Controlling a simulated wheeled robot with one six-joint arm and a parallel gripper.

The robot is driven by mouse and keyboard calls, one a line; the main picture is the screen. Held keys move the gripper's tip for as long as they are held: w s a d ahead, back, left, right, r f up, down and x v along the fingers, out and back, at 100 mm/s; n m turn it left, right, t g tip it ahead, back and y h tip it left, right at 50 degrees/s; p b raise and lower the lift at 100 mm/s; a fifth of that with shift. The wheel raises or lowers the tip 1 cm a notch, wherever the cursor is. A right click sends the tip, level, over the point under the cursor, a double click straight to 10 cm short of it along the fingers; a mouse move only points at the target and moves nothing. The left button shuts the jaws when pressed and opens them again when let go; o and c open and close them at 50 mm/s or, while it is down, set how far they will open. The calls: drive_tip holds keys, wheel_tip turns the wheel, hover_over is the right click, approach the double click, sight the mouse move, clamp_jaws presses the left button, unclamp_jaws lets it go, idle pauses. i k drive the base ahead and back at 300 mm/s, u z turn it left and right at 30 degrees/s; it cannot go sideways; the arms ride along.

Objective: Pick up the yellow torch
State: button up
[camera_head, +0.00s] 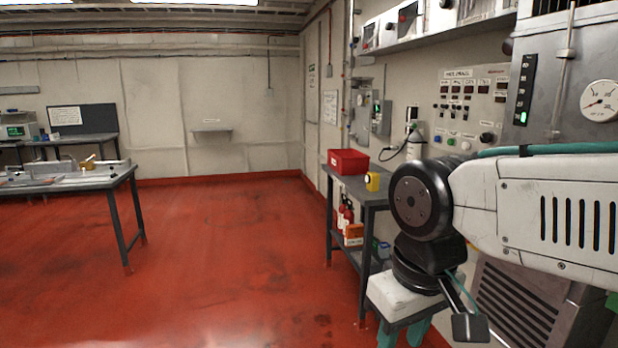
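The yellow torch (372,181) stands on the top of a grey side table (352,187) against the right wall. It is short and yellow, with a dark patch on its side, and sits near the table's right end. My gripper (403,338) is at the bottom of the view, at the end of my arm, pointing down. Its two teal fingers are spread apart with nothing visible between them; their tips are cut off by the frame's lower edge. My gripper is well apart from the torch, lower in the picture and nearer the camera.
A red bin (348,161) stands left of the torch on the same table. Red extinguishers (345,215) and an orange box (354,235) are on or by its lower shelf. Control panels (470,108) line the right wall. A workbench (70,180) stands left. The red floor between is clear.

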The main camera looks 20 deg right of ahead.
sight(372, 179)
drive_tip(key=z, duration=0.05)
drive_tip(key=i, duration=1.95)
drive_tip(key=z, duration=0.8)
drive_tip(key=i, duration=1.1)
drive_tip(key=z, duration=0.15)
